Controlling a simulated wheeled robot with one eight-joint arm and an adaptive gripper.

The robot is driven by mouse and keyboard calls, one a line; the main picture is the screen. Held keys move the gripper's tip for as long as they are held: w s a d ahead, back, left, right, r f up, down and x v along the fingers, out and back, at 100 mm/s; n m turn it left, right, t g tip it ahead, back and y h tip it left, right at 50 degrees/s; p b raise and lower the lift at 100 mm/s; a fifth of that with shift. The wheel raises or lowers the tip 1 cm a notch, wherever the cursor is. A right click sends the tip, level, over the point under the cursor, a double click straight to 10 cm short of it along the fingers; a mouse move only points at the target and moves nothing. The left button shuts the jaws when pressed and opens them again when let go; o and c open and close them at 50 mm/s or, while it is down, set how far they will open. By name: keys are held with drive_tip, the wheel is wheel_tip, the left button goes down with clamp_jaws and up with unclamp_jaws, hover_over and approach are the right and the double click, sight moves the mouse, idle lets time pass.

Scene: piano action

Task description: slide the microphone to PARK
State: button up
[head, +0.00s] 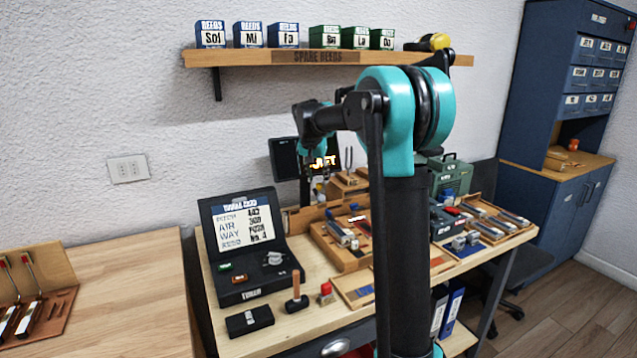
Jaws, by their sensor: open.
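My gripper (314,163) hangs at the end of my arm, small and far off, in front of the dark display with orange letters (324,161) at the back of the workbench. It is open, and I see nothing held in it. I cannot pick out the microphone or a PARK mark. My arm and column cover part of the bench, and the things behind the gripper are too small to tell apart.
On the workbench (310,318), an open black tuner case (243,285) stands at the left, with a mallet (296,293) and a red-capped bottle (325,292) nearby. Wooden trays (337,258) fill the middle. A shelf (230,59) with boxes hangs above. A blue cabinet (555,205) stands right.

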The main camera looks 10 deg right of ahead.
sight(318, 197)
drive_tip(key=shift+x, duration=1.4)
drive_tip(key=shift+c, duration=0.3)
clamp_jaws()
drive_tip(key=shift+a, duration=0.15)
